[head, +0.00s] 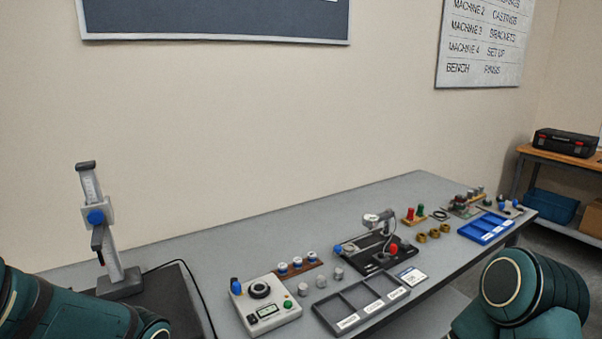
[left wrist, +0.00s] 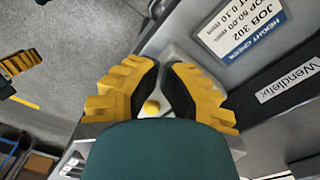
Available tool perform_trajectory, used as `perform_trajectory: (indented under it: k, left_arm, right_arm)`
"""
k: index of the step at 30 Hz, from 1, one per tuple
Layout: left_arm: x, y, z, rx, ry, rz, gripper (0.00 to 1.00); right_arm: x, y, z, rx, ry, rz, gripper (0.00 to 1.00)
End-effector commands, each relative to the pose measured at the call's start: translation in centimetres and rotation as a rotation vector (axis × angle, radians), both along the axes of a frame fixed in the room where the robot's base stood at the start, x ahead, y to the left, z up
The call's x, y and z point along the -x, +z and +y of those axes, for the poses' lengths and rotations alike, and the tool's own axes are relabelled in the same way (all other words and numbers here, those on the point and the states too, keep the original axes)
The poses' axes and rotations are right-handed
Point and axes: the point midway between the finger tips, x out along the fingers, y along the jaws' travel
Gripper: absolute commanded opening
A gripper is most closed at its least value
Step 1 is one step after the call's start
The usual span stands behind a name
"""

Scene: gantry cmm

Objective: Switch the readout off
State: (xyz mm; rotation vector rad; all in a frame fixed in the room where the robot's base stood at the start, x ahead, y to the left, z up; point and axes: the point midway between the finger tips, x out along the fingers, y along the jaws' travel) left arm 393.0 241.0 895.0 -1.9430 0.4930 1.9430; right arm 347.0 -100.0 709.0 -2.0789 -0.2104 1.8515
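The display is too small to read. My left gripper (left wrist: 160,68) has ribbed yellow fingers whose tips meet or nearly meet, with nothing seen held. A small round yellow part (left wrist: 152,108) shows between the fingers; I cannot tell what it belongs to. What appears to be my right gripper (left wrist: 18,65) shows at the left wrist view's left edge, its fingers unclear.
A height gauge (head: 105,240) stands at the left. A grey divided tray (head: 362,305), a dark fixture (head: 376,250) and a blue tray (head: 486,229) lie along the bench. A printed job card (left wrist: 240,30) shows in the left wrist view.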

Motion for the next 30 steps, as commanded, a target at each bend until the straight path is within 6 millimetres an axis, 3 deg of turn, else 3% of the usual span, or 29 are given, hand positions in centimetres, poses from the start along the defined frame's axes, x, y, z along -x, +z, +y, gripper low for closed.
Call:
perform_trajectory:
  k: [8,30]
  left_arm:
    - [0.0,0.4,0.0,0.0,0.0,0.0,0.0]
    - [0.0,5.8,0.0,0.0,-0.001,0.0,0.0]
  right_arm:
    - [0.0,0.4,0.0,0.0,0.0,0.0,0.47]
    - [0.0,4.9,0.0,0.0,0.0,0.0,0.47]
